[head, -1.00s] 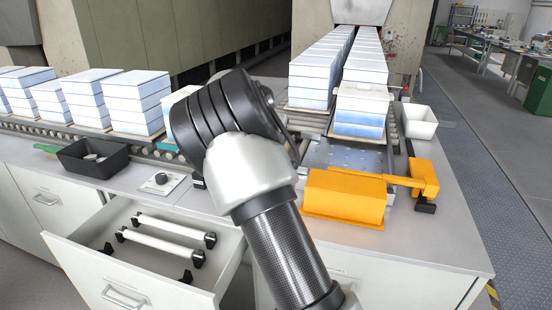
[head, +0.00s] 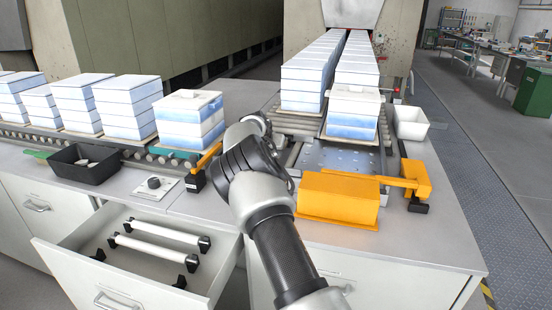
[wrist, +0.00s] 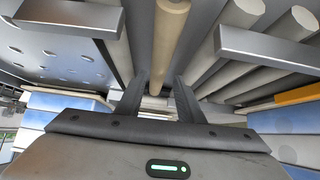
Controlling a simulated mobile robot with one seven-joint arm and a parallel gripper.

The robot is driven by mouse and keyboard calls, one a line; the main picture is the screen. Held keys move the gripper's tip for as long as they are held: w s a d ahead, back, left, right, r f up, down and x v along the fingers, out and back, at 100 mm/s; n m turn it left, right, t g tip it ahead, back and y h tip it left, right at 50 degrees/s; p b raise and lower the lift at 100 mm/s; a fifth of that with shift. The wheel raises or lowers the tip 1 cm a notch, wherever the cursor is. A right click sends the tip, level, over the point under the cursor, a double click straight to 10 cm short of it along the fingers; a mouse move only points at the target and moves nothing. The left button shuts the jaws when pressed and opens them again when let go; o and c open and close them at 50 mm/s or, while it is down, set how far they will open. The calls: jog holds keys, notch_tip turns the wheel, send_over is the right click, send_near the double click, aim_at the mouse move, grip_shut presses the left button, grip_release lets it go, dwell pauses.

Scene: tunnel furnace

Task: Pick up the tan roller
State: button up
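The tan roller (wrist: 168,40) shows in the wrist view, running from the top edge down toward my gripper. It is browner than the pale grey rollers beside it. My gripper (wrist: 161,77) has two dark fingers spread apart with a gap between them, and the tan roller lines up with that gap. I cannot tell whether the fingers touch it. In the head view my own arm hides the gripper, and I cannot make out the tan roller there.
White-blue stacks (head: 352,115) stand on the line at the right, and another stack (head: 190,118) at the left. An orange housing (head: 338,198) sits right of my arm. An open drawer (head: 90,240) holds two white rollers (head: 155,250). A black bin (head: 84,165) is at left.

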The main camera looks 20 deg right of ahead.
jog(key=shift+x, duration=2.1)
jog(key=shift+d+r, duration=0.1)
grip_shut()
jog(key=shift+r, duration=0.1)
notch_tip(320, 180, up, 10)
jog(key=p, duration=0.1)
jog(key=shift+p, duration=0.35)
